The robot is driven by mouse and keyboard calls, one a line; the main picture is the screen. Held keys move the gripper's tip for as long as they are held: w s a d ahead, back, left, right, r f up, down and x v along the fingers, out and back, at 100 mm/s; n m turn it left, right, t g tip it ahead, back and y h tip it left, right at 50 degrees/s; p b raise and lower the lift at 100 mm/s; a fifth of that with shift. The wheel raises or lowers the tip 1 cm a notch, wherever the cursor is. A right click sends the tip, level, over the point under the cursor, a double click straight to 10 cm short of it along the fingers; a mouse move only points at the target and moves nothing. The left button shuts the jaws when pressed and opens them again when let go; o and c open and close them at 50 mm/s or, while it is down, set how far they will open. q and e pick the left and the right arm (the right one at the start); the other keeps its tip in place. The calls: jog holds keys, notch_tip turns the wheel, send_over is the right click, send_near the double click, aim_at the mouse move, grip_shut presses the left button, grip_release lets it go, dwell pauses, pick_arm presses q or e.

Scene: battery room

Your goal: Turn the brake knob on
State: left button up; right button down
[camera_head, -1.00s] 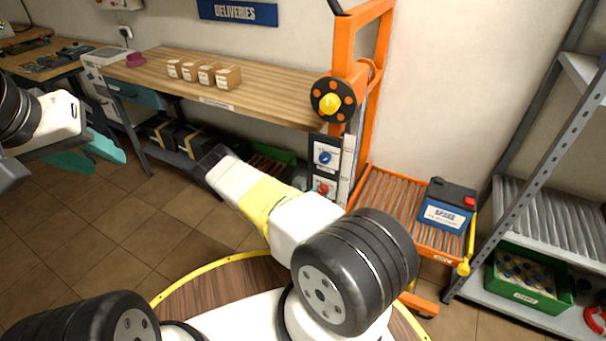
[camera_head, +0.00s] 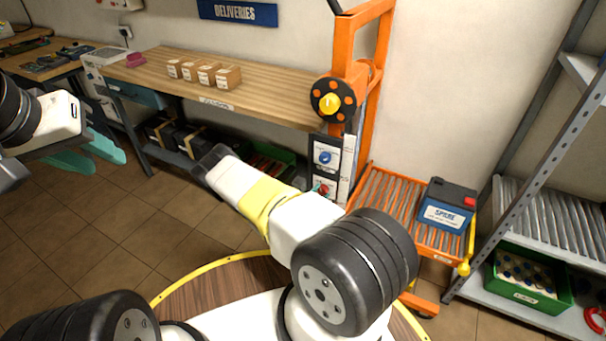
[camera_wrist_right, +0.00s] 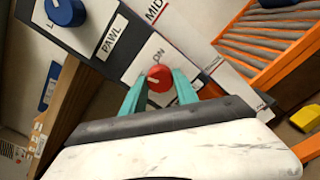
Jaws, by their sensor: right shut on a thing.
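The red knob (camera_wrist_right: 159,78) sits on a white plate of the control panel, below an "ON" mark in the right wrist view. A pale pointer mark shows on its face. The teal fingers of my right gripper (camera_wrist_right: 160,88) are shut on the knob, one on each side. In the head view the red knob (camera_head: 323,188) is small, with a teal fingertip beside it; my right wrist hides most of that gripper. A blue knob (camera_wrist_right: 65,11) marked "PAWL" is on the same panel. My left gripper (camera_head: 108,163) is open and empty at the far left.
The orange lift frame (camera_head: 358,75) carries a black wheel with a yellow hub (camera_head: 331,102). A blue battery (camera_head: 447,205) sits on the orange roller tray (camera_head: 385,200). A wooden bench (camera_head: 285,92) with small boxes stands behind; a grey shelf (camera_head: 530,150) is at right.

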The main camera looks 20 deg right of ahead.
jog(key=m, duration=1.2)
jog(key=shift+m, duration=0.4)
dwell(0.3)
jog(key=c, duration=0.9)
grip_release()
jog(key=shift+c, duration=0.2)
jog(key=v, duration=0.8)
